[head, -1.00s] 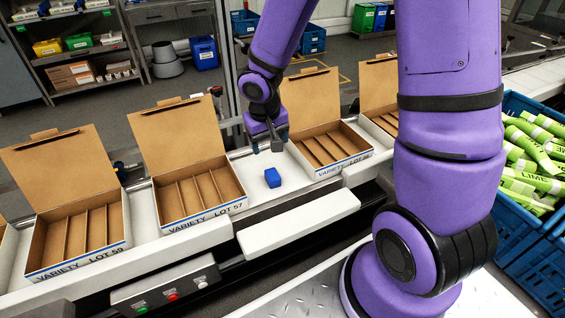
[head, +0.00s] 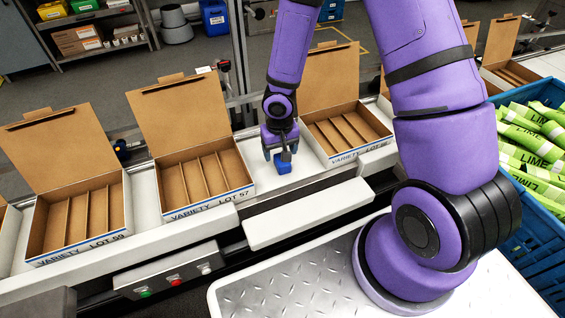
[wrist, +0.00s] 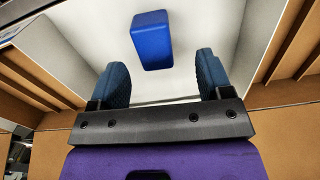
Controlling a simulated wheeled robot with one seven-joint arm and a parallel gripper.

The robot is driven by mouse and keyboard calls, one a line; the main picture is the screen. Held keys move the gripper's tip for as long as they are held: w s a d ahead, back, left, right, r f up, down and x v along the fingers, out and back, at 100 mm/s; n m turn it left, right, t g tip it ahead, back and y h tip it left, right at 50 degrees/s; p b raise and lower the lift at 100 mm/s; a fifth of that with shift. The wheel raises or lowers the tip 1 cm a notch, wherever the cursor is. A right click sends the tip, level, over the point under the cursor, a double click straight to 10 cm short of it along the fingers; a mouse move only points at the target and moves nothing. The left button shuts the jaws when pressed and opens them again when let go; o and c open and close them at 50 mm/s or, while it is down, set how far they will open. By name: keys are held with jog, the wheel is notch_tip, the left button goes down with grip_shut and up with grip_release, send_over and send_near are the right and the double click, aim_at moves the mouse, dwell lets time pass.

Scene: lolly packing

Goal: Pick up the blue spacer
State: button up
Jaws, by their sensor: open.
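The blue spacer (head: 283,166) is a small blue block on the white conveyor, between two open cardboard boxes. In the wrist view the spacer (wrist: 152,40) lies just beyond my fingertips, roughly midway between them, a little left of centre. My gripper (head: 280,154) is right over the spacer in the head view, its fingers pointing down and partly hiding it. In the wrist view my gripper (wrist: 160,72) is open, with its two dark blue-grey fingers apart and nothing held between them.
The left box marked Lot 57 (head: 205,209) and the right box (head: 362,151) stand close on either side, with lids raised and empty compartments. A blue crate (head: 540,225) of green lime packs stands at right.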

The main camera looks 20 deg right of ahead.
jog(key=shift+d+f, duration=0.2)
jog(key=shift+f, duration=1.15)
jog(key=shift+d+f, duration=0.15)
jog(key=shift+f, duration=1.2)
jog(key=c, duration=1)
